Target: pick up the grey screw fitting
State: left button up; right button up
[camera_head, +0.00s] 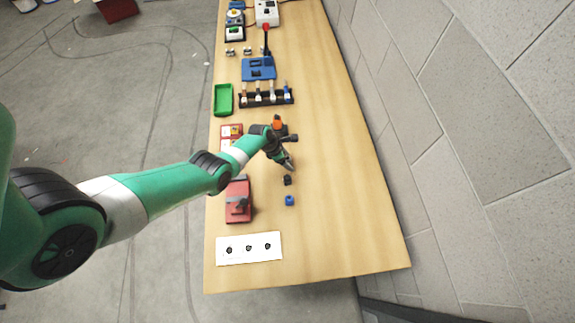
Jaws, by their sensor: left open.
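My left gripper (290,166) reaches over the wooden table (340,170) from the left, with its fingers pointing down and to the right. It is open and shows nothing between its fingers. A small dark grey or black fitting (287,180) stands on the table just below the fingertips, apart from them as far as I can see. A small blue fitting (289,200) stands just below it in the picture. Small metallic grey pieces (248,51) stand near the far end. At this size I cannot tell for certain which piece is the grey screw fitting. My right gripper is not in view.
A red device (238,200) and a white plate (233,250) with 3 dark spots are at the near left. A green tray (223,99), a dark rack (265,98) and a blue block (258,68) stand farther back. The table's right side is clear, beside a block wall.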

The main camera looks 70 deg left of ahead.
pick_arm(q)
jog(key=shift+c, duration=0.2)
grip_shut()
jog(key=shift+r, duration=0.1)
